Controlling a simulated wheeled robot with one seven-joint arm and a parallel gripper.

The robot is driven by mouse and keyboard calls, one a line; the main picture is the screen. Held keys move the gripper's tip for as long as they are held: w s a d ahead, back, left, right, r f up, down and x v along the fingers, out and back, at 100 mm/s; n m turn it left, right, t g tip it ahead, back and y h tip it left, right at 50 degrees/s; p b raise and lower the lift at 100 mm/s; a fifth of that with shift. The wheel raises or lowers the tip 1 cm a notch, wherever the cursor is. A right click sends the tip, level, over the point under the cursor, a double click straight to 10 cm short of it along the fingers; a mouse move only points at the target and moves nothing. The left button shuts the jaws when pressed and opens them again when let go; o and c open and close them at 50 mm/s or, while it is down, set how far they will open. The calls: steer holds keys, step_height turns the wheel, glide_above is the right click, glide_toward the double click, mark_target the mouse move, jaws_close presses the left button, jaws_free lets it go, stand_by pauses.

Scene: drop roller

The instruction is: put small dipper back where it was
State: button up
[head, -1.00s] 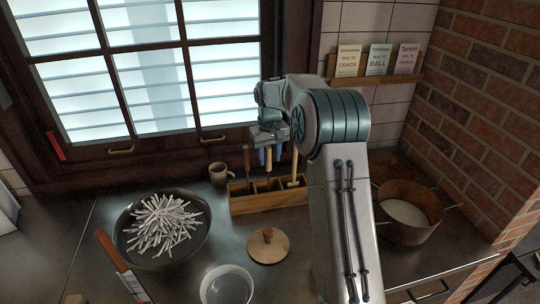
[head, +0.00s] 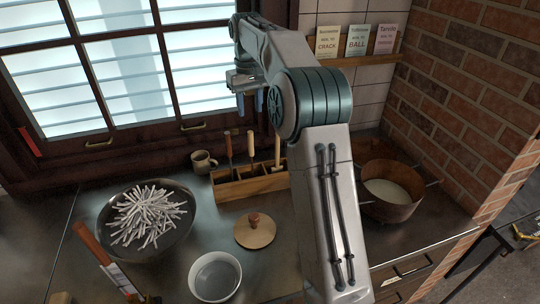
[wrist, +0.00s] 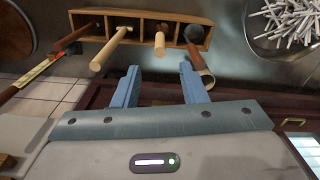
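The wooden rack (head: 235,191) stands on the counter with several handled tools upright in its compartments. In the head view these include a red-brown handle (head: 228,145), a tan handle (head: 251,144) and a pale hammer-shaped handle (head: 278,150). The wrist view shows the rack (wrist: 176,17) with the tan handle (wrist: 160,44) and pale handle (wrist: 110,48) pointing toward me. I cannot tell which tool is the small dipper, as their lower ends are hidden. My gripper (head: 258,103) is above the rack, clear of the handles. Its fingers (wrist: 160,88) are open with nothing between them.
A mug (head: 203,162) is left of the rack. A pan of pale sticks (head: 110,246), a round lid (head: 254,232) and a bowl (head: 215,277) are in front. A wooden pot (head: 389,207) stands right, near the brick wall. The window is close behind my gripper.

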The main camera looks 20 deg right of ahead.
steer(key=s+a+r+m+t, duration=0.1)
steer(key=s+r+t, duration=0.15)
steer(key=s, duration=2.35)
steer(key=s+f+m+t, duration=0.1)
steer(key=s+f, duration=0.6)
steer(key=s, duration=0.3)
steer(key=shift+s+d, duration=0.15)
steer(key=shift+s, duration=0.1)
